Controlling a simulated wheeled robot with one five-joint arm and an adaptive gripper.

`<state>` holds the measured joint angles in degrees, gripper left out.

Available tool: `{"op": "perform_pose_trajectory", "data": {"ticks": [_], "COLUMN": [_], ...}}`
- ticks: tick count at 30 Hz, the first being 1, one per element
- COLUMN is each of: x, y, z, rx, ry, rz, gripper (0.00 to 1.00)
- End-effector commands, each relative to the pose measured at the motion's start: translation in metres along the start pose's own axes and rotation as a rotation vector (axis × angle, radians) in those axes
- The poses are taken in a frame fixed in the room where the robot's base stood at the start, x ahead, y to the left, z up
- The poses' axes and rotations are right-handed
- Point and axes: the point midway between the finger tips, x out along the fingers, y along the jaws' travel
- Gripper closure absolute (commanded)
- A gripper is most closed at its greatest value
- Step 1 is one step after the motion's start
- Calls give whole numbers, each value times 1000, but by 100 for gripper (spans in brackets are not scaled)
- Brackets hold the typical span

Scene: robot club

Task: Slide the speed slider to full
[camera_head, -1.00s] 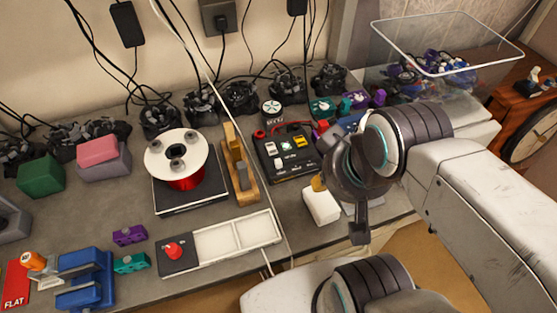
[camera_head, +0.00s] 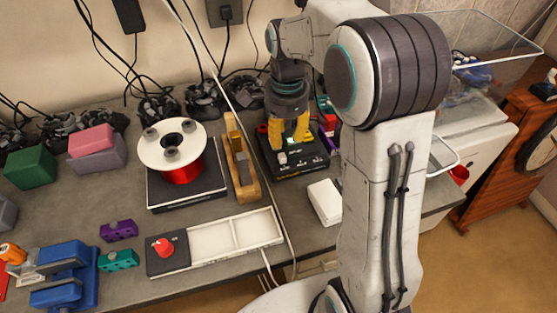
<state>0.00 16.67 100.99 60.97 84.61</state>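The black control box (camera_head: 305,165) stands on the bench, right of the wooden stand. It has small light and coloured controls on its top. A small white piece (camera_head: 283,158) shows at its front left, and I cannot tell whether it is the speed slider. My gripper (camera_head: 290,143) points down over the box with its yellow fingers apart. The fingertips are at or just above the box top; contact cannot be told. The fingers and my arm hide the back and part of the middle of the box.
A red spool (camera_head: 183,172) on a dark base and a wooden stand (camera_head: 246,185) are close on the left. A white tray (camera_head: 225,235) with a red knob (camera_head: 163,246) lies in front. A white block (camera_head: 325,201) lies front right. Cables hang behind.

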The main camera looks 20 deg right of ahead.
Motion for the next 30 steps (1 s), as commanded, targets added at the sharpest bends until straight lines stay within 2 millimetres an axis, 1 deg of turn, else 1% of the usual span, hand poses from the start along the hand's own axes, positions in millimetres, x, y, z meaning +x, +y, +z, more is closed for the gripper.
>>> {"op": "perform_pose_trajectory", "data": {"ticks": [1, 6, 8, 18, 21, 25, 30], "x": [8, 20, 25, 66, 76, 85, 90], "y": [-4, -10, -10, -8, -9, -9, -9], "z": [0, -1, -1, -1, -1, -1, -1], "rx": [30, 88, 95, 95, 95, 94, 94], "ry": [-1, -1, -1, -1, -1, -1, -1], "rz": [10, 24, 27, 29, 27, 26, 24], "gripper": [68, 68, 68, 68, 68, 68, 68]}}
